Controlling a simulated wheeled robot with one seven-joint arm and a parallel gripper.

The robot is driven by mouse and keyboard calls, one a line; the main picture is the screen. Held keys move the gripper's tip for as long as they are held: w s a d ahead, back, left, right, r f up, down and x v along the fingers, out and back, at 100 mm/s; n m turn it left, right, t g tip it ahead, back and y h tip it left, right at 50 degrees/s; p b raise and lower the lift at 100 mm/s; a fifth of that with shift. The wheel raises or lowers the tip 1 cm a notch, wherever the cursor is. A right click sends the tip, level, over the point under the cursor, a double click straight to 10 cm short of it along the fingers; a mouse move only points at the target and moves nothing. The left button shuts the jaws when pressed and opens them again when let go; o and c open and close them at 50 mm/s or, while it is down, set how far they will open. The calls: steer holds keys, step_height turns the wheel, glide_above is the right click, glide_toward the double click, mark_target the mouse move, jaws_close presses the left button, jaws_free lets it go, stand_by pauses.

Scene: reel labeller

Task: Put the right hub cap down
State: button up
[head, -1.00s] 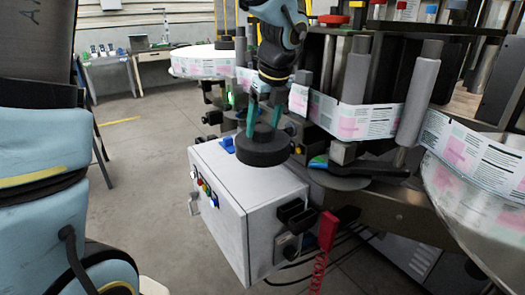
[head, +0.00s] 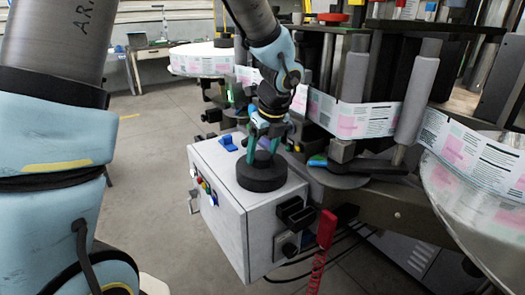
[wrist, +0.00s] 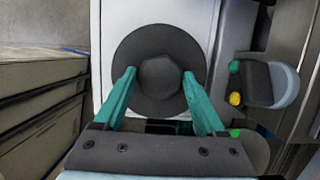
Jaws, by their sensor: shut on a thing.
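The hub cap (head: 262,179) is a dark round disc with a raised knob in its middle. In the head view it is at or just above the top of the white control box (head: 226,168); I cannot tell whether it fully rests there. My gripper (head: 265,146) comes down from above, its green fingers shut on the knob. In the wrist view the hub cap (wrist: 126,55) lies flat over the pale box top, and the fingers of my gripper (wrist: 159,76) press the knob from both sides.
A blue clip-like part (head: 228,142) lies on the box's back edge. Coloured buttons (head: 205,187) are on its left face. A red handle (head: 326,228) with a coiled cord hangs at its right. The labeller's rollers and label web (head: 365,119) stand behind and to the right.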

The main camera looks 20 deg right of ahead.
steer(key=o, duration=1.5)
steer(key=a+b+v, duration=0.1)
steer(key=v, duration=1.1)
steer(key=a+f+n, duration=0.4)
steer(key=a+n, duration=0.6)
steer(key=n, duration=0.1)
steer(key=a+f+n+g, duration=0.1)
steer(key=a+f+n, duration=0.3)
steer(key=a+n, duration=0.6)
steer(key=a+f+n, duration=0.4)
steer(key=a+n, duration=0.6)
steer(key=n, duration=0.1)
steer(key=shift+n+g+h, duration=0.4)
